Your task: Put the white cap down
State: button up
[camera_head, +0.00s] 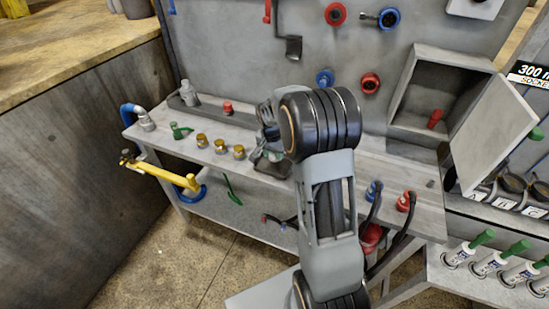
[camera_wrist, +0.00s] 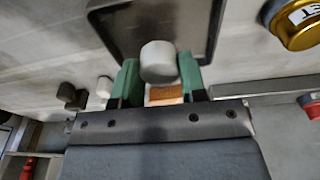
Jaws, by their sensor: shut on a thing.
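The white cap (camera_wrist: 158,60) shows in the wrist view as a short, pale, round-topped cylinder. My gripper (camera_wrist: 160,78) is shut on it, with one green fingertip on each side. The cap and fingers appear in front of a dark shallow tray (camera_wrist: 203,50); whether the cap touches the tray I cannot tell. In the head view my gripper (camera_head: 270,150) is over the grey workbench (camera_head: 385,178) near the same tray, partly behind my arm. The cap cannot be made out there.
Several brass fittings (camera_head: 220,146) stand left of my gripper, with a red cap (camera_head: 228,108) behind them. An open grey cabinet (camera_head: 432,85) holds a red piece at the right. Red and blue valves (camera_head: 370,83) are on the back panel. A brass fitting (camera_wrist: 300,22) is at the wrist view's upper right.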

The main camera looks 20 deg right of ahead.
aim_at(274, 165)
jog(key=shift+w+d+f, duration=0.15)
jog(key=shift+w+f, duration=0.05)
jog(key=shift+f, duration=1.65)
jog(key=shift+f, duration=0.1)
jog(key=o, duration=1)
jog(key=shift+c, duration=0.2)
